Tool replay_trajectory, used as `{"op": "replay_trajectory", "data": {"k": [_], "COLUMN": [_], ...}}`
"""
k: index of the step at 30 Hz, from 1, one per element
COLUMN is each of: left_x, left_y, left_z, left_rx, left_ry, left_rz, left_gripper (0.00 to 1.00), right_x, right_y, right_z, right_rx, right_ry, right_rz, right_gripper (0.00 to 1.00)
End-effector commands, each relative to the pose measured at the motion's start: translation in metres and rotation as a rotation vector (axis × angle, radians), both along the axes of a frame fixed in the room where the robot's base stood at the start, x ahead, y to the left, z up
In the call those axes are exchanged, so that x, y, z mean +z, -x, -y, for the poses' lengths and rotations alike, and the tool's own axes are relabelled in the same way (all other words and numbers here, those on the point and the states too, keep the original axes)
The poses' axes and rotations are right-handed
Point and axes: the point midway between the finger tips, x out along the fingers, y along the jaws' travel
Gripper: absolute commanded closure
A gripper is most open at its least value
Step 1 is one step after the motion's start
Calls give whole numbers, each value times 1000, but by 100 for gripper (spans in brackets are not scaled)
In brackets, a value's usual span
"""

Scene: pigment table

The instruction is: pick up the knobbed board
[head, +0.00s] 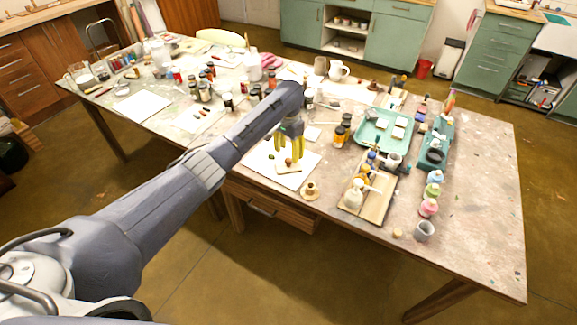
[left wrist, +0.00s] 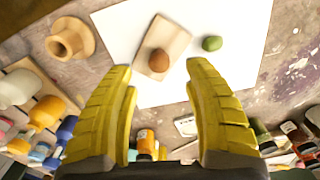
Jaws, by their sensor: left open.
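The knobbed board is a small pale wooden rectangle (left wrist: 172,38) with a round brown knob (left wrist: 159,61) on it. It lies on a white sheet (left wrist: 120,22). In the head view the board (head: 287,168) is on the sheet near the table's front edge. My left gripper (head: 289,158) has yellow fingers pointing down above the board, apart from it. In the left wrist view the left gripper (left wrist: 160,85) is open and empty, with the knob between and beyond the fingertips. My right gripper is not in view.
A small green object (left wrist: 212,43) lies beside the board. A wooden flanged piece (head: 310,190) stands just right of the sheet. A wooden tray (head: 376,208) with bottles and a teal tray (head: 373,142) lie further right. The right front table corner is mostly clear.

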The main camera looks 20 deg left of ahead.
Motion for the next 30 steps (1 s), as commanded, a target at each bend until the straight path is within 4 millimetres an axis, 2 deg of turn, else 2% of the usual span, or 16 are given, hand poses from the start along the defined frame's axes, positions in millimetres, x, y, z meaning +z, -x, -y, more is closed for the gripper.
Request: {"op": "replay_trajectory", "data": {"k": [5, 18, 29, 30], "left_x": [-6, -52, -56, -56], "left_y": [0, 4, 4, 4], "left_z": [0, 0, -1, -1], "left_rx": [-1, 0, -1, -1], "left_ry": [1, 0, 1, 1], "left_rz": [0, -1, 0, 0], "left_gripper": [49, 49, 46, 51], "right_x": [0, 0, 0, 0], "right_y": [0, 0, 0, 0], "right_z": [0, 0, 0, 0], "right_rx": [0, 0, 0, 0], "right_ry": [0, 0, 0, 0], "right_rz": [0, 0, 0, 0], "right_gripper": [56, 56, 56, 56]}}
